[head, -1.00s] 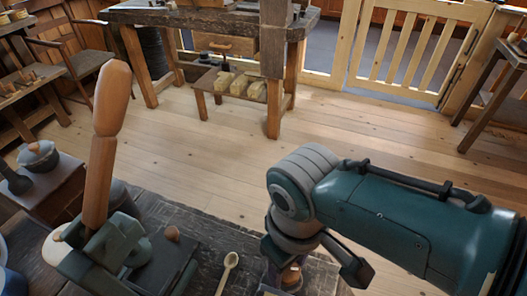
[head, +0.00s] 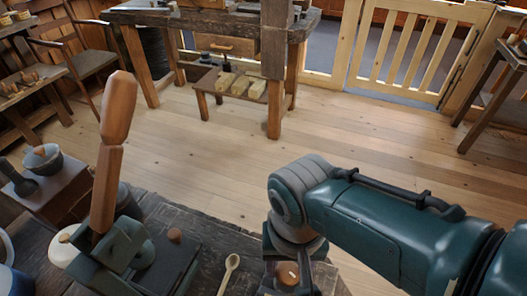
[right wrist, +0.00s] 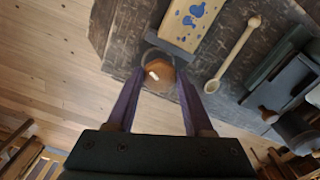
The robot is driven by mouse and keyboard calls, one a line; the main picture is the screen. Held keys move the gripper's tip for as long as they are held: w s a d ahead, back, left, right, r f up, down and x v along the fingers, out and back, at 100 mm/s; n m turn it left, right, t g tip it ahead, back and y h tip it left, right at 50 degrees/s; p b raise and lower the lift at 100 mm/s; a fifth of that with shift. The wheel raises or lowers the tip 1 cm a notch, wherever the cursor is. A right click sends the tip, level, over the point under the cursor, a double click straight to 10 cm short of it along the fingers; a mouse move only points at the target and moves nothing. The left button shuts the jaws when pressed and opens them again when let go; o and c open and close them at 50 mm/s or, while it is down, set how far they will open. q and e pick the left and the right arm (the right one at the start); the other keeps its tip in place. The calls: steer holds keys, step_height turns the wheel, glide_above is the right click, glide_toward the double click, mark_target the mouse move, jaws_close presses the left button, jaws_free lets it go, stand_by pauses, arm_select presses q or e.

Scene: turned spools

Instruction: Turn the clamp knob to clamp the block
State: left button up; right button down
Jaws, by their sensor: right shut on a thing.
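The clamp knob (head: 287,276) is a round brown wooden knob with a small white mark on top, low in the head view. My right gripper (right wrist: 158,80) is shut on the knob (right wrist: 158,68), with one finger on each side of it. A dark ring shows around the knob in the right wrist view. A pale wooden block (right wrist: 186,22) with blue blotches lies just beyond the knob there, cut off by the top edge. I cannot tell whether the clamp touches the block. My left gripper is not in view.
A wooden spoon (head: 229,272) lies on the dark bench (head: 205,222). Left of it stands a dark green fixture (head: 122,248) with a tall wooden handle (head: 111,150) and a small brown knob (head: 174,235). A pot (head: 44,163) is further left. Open floor lies beyond.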

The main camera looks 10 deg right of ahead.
mark_target(288, 271)
stand_by(0.5)
steer(key=shift+c, duration=1.5)
jaws_free()
step_height(288, 271, up, 9)
steer(key=p, duration=0.6)
steer(key=shift+r, duration=0.5)
